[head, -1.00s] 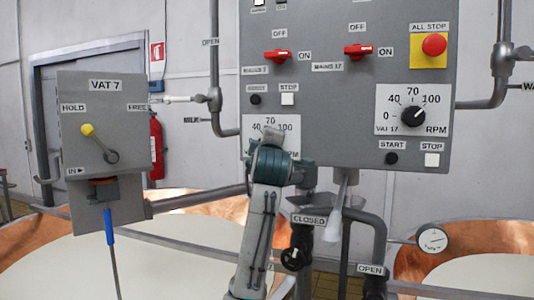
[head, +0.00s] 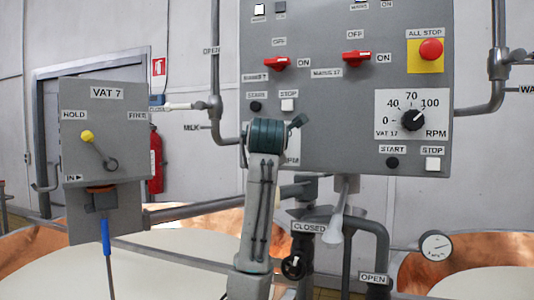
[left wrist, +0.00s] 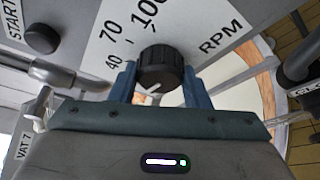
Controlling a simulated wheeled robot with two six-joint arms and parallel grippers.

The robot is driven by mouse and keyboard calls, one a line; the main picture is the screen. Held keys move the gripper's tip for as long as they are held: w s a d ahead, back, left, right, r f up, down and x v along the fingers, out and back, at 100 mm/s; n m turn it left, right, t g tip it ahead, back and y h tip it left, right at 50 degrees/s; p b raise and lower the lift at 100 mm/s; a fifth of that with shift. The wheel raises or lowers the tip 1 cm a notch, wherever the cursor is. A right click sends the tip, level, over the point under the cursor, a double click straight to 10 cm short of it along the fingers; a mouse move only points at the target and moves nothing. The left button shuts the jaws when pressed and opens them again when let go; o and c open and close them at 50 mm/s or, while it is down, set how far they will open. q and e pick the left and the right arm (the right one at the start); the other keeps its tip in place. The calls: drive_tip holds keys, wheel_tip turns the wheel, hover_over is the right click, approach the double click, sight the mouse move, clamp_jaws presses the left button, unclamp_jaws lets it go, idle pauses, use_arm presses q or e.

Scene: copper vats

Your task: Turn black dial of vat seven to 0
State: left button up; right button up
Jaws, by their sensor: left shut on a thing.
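The black dial (left wrist: 158,68) sits on a white scale plate (left wrist: 105,45) marked 40, 70, 100 and RPM. My left gripper (left wrist: 161,82) is shut on this dial, with one blue finger on each side. A short white mark shows on the dial's face, toward the lower left of the picture. The 0 of the scale is hidden. In the head view my left gripper (head: 266,138) covers the dial and most of its plate (head: 293,158). My right gripper is in neither view.
A second dial (head: 413,120), labelled VAT 17, is on the same grey panel (head: 330,110). Red switches (head: 277,64) and a red stop button (head: 430,50) sit above. The VAT 7 lever box (head: 105,130) stands left, with copper vats below. Pipes (head: 375,240) run under the panel.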

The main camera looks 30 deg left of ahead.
use_arm(q)
drive_tip(key=shift+f+n, duration=0.1)
drive_tip(key=shift+n, duration=0.3)
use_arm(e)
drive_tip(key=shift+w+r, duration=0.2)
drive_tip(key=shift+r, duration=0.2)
use_arm(q)
drive_tip(key=o, duration=1)
drive_tip(key=shift+s, duration=0.1)
drive_tip(key=b+v, duration=0.2)
drive_tip(key=v, duration=0.8)
drive_tip(key=shift+s+r, duration=0.25)
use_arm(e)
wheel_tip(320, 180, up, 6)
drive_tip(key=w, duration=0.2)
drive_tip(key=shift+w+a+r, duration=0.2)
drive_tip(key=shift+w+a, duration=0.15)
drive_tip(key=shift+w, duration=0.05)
use_arm(q)
drive_tip(key=shift+d, duration=0.1)
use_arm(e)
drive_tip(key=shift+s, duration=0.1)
